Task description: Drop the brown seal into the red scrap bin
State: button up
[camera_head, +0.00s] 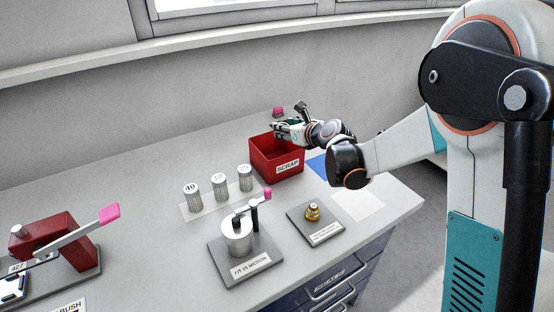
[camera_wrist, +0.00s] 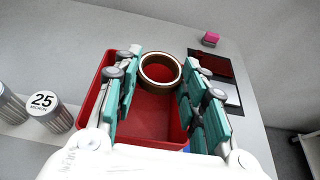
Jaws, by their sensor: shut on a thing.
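The brown seal (camera_wrist: 160,85) is a ring seen in the wrist view between the two teal fingers of my gripper (camera_wrist: 161,68). My gripper is shut on it, and the ring shows over the far part of the red scrap bin (camera_wrist: 94,88). In the head view my gripper (camera_head: 279,129) is over the back of the open bin (camera_head: 261,160), which carries a SCRAP label. The seal cannot be made out there. The bin's visible floor looks empty in the wrist view, though my gripper hides part of it.
Several grey canisters (camera_head: 220,187) stand left of the bin. A fixture with a pink-tipped lever (camera_head: 238,238) and a plate with a small brass part (camera_head: 313,211) are in front. A pink block (camera_head: 278,112) lies behind the bin. A red lever press (camera_head: 62,238) stands far left.

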jog(key=o, duration=1)
jog(key=shift+s+d, duration=0.1)
jog(key=v, duration=1.1)
jog(key=shift+s+d+r, duration=0.15)
jog(key=shift+s+d, duration=0.1)
